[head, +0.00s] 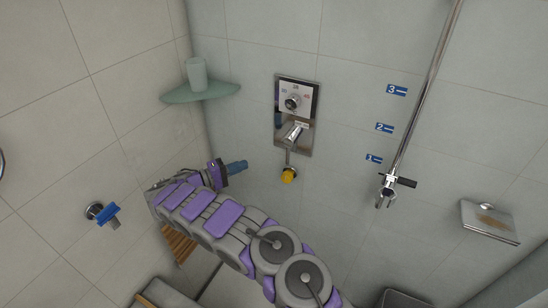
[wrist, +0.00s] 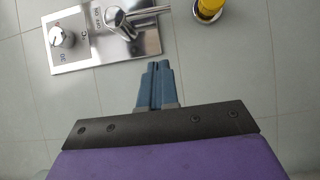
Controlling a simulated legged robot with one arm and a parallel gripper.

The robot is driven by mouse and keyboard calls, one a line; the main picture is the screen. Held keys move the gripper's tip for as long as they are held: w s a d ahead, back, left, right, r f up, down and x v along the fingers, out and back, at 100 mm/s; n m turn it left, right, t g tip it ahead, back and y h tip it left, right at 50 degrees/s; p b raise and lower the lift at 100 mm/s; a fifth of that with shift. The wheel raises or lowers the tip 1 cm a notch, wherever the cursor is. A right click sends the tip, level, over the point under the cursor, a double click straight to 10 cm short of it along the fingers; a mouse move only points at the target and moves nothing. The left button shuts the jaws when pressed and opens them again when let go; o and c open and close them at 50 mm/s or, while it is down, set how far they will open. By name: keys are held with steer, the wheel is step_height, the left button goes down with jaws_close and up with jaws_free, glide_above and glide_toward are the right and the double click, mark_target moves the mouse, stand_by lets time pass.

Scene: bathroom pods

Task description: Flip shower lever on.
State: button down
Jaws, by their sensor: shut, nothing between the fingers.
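The shower panel (head: 312,101) is a chrome plate on the tiled back wall, with a round knob (head: 292,102) near its top. The chrome lever (head: 293,134) sticks out below the knob. In the wrist view the panel (wrist: 85,62) lies at upper left, with the knob (wrist: 58,37) and the lever (wrist: 118,17) near the top edge. My gripper (head: 244,165) is left of and below the panel, apart from the lever. Its blue fingers are together and empty, and they show in the wrist view (wrist: 157,66) just below the panel's edge.
A yellow-capped fitting (head: 288,176) hangs below the panel. A corner shelf with a cup (head: 196,75) is at upper left. A blue-handled valve (head: 107,214) is on the left wall. A shower rail (head: 419,107) and a soap dish (head: 489,220) are at right.

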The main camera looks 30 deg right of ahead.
mark_target(289, 150)
steer(key=shift+d, duration=0.1)
steer(key=s+d+b, duration=0.2)
steer(key=d, duration=1)
steer(key=shift+d+b, duration=0.3)
steer(key=shift+d, duration=0.1)
steer(key=shift+f, duration=0.1)
steer(key=shift+s+d+n, duration=0.15)
steer(key=shift+d+n, duration=0.05)
steer(key=shift+n, duration=0.1)
